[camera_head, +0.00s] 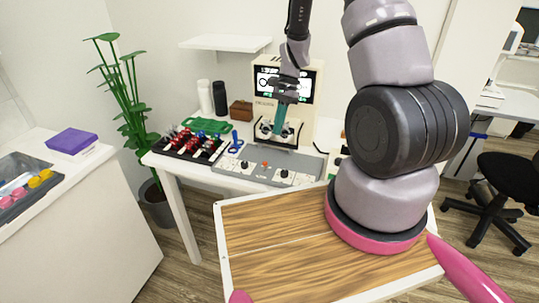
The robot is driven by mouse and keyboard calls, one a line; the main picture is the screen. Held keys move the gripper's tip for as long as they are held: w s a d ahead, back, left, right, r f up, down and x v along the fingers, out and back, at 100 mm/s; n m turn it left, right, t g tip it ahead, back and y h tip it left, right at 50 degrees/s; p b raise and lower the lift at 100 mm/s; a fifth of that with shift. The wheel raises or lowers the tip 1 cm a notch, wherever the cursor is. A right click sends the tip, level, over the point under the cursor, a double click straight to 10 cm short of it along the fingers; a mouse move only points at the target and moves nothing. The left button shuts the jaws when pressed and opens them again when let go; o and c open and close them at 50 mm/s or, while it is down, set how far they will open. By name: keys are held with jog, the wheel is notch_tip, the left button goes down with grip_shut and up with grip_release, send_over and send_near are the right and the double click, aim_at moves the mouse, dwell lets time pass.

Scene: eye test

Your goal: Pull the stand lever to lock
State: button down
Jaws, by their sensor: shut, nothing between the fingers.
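A cream machine with a lit screen (308,84) stands on the white table against the wall. A grey control panel (262,172) with several black knobs and a small red part lies in front of it. A blue upright handle (235,141) stands at the panel's left end; I cannot tell which part is the stand lever. My gripper (277,134) points down in front of the machine, below its screen, with its teal fingers shut and empty. It hides part of the machine's lower front, and I cannot tell whether it touches anything there.
A black tray of red and silver parts (192,146), a green tray (207,126), two bottles (220,98) and a brown box (241,110) stand left of the machine. A potted plant (130,105) stands left of the table (171,169). A white shelf (226,43) hangs above.

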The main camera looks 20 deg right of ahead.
aim_at(265, 167)
jog(key=x, duration=1)
jog(key=shift+d, duration=0.1)
